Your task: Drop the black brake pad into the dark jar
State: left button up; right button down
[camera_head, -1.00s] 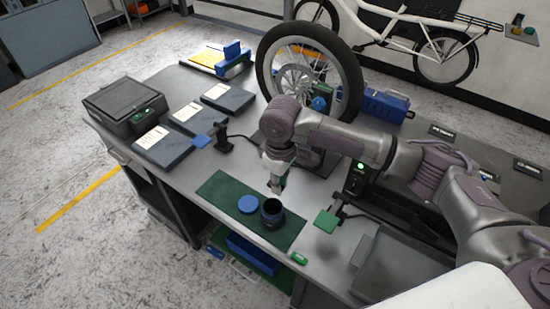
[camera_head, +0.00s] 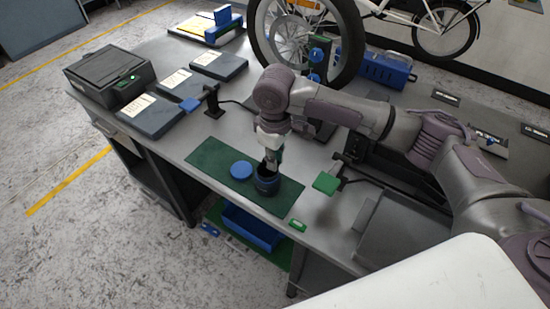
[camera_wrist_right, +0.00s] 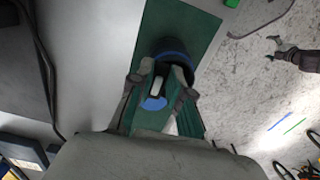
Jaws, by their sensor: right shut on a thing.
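The dark jar (camera_head: 266,187) with a blue band stands upright on a green mat (camera_head: 213,157). My right gripper (camera_head: 271,168) is directly above its mouth, pointing down, fingertips close to the rim. In the right wrist view the jar (camera_wrist_right: 172,47) shows just beyond the fingertips (camera_wrist_right: 160,88). The right gripper is shut on a small piece between its fingers, taken to be the black brake pad; it is mostly hidden and its outline is unclear. A blue round lid (camera_head: 241,170) lies left of the jar. My left gripper (camera_wrist_right: 274,48) appears open and empty over the floor, far from the jar.
A green pad on a stand (camera_head: 326,183) is right of the jar. A small green tag (camera_head: 298,226) lies near the table's front edge. A blue pad on a stand (camera_head: 190,104), dark folders (camera_head: 151,116) and a wheel (camera_head: 350,45) stand farther back.

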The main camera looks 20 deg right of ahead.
pick_arm(q)
jog(key=shift+s, duration=0.5)
pick_arm(e)
jog(key=c, duration=1)
grip_release()
notch_tip(320, 180, up, 12)
jog(key=shift+r, duration=0.1)
